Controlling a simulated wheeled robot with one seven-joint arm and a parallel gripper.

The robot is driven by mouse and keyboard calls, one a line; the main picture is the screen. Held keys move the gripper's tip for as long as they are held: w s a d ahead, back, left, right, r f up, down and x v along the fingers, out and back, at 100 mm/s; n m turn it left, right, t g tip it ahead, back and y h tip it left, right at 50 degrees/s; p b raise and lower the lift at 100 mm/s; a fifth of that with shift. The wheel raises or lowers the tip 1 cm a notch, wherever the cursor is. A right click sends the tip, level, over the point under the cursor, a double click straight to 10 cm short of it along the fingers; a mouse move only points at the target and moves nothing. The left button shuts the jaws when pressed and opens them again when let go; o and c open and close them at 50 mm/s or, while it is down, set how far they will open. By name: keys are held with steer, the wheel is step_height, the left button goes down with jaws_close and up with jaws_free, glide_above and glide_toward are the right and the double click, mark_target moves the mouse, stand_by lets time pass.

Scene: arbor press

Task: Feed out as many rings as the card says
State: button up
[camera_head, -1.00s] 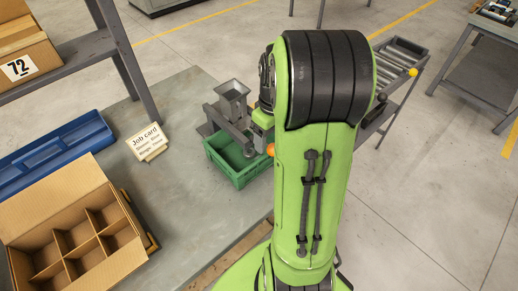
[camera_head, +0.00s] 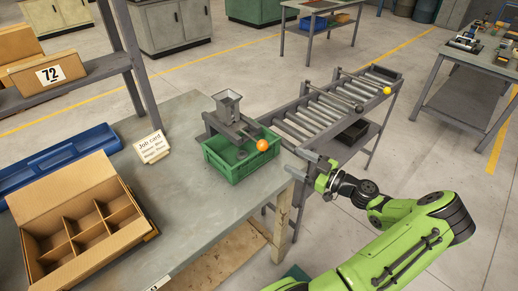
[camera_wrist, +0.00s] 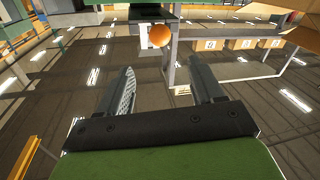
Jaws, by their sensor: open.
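A grey feeder with a square hopper (camera_head: 228,103) stands on the bench. Its arm ends in an orange ball knob (camera_head: 262,145). A green crate (camera_head: 236,172) sits under the feeder's front; I see no ring in it. The job card (camera_head: 152,146) stands on the bench to the left; its heading reads "Job Card", but the lines below are too small to read surely. My gripper (camera_head: 312,166) is open and empty, right of the knob and apart from it. In the wrist view, the knob (camera_wrist: 161,35) shows beyond my open fingers (camera_wrist: 168,77).
A cardboard box with compartments (camera_head: 85,245) and a blue tray (camera_head: 60,160) lie on the bench's left. A shelf holds a box marked 72 (camera_head: 48,76). A roller conveyor (camera_head: 325,108) with a yellow knob stands behind my gripper. Open floor lies to the right.

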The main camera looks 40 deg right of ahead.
mark_target(258, 142)
steer(key=x, duration=0.7)
steer(key=p+x, duration=0.1)
steer(key=x, duration=0.7)
steer(key=shift+w+a+f, duration=0.15)
steer(key=shift+w+f, duration=0.1)
steer(key=shift+c, duration=0.4)
